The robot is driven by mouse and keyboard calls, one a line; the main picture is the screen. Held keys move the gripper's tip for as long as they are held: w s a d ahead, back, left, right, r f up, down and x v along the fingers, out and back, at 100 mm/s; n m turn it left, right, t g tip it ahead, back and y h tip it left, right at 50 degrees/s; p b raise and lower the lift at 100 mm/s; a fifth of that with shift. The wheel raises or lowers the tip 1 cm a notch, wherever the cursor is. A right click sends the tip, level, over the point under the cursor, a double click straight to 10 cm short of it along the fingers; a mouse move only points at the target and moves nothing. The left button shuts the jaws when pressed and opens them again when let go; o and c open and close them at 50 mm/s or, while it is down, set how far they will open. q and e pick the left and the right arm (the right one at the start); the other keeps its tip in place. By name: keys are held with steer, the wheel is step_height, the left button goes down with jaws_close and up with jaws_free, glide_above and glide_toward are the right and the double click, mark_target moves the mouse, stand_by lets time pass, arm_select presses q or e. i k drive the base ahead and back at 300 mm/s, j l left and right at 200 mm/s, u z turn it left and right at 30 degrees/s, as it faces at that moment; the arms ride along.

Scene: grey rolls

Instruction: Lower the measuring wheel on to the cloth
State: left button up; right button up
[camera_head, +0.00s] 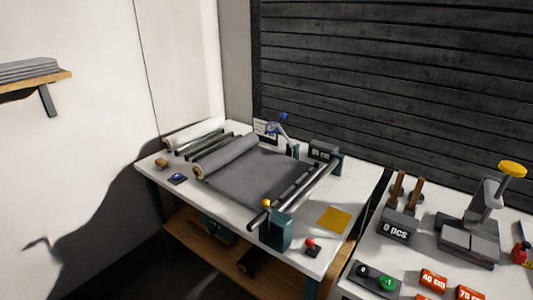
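The measuring wheel (272,129) is a small pale wheel with blue on it, at the far edge of the white table. It sits on a light arm with a blue knob (283,116) at its top. The wheel appears raised above the far edge of the cloth, though the gap is too small to judge. The dark grey cloth (258,178) lies flat on the table, running from a grey roll (225,157) at left to a metal bar (290,199) at right. Neither of my grippers is in view.
A display box (323,151) stands behind the bar. A teal block with a yellow knob (276,232), a red-knobbed control (310,245) and a yellow square (333,219) lie in front and right. A second table holds a press (473,232), a "0 pcs" counter (397,230) and buttons.

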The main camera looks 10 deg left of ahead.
mark_target(282, 115)
steer(key=i+j+z, duration=0.1)
steer(key=z, duration=0.85)
steer(key=j+z, duration=0.35)
steer(key=k+j+z, duration=0.1)
steer(key=j+z, duration=0.25)
steer(key=k+j+z, duration=0.15)
steer(key=j, duration=0.35)
steer(key=j+z, duration=0.15)
steer(key=j, duration=0.3)
steer(key=k+j, duration=0.1)
steer(key=j, duration=0.3)
steer(key=k+j, duration=0.15)
steer(key=j, duration=0.25)
steer(key=k+j+z, duration=0.1)
steer(key=j, duration=0.35)
steer(key=k+j, duration=0.15)
steer(key=j, duration=0.25)
steer(key=i, duration=0.3)
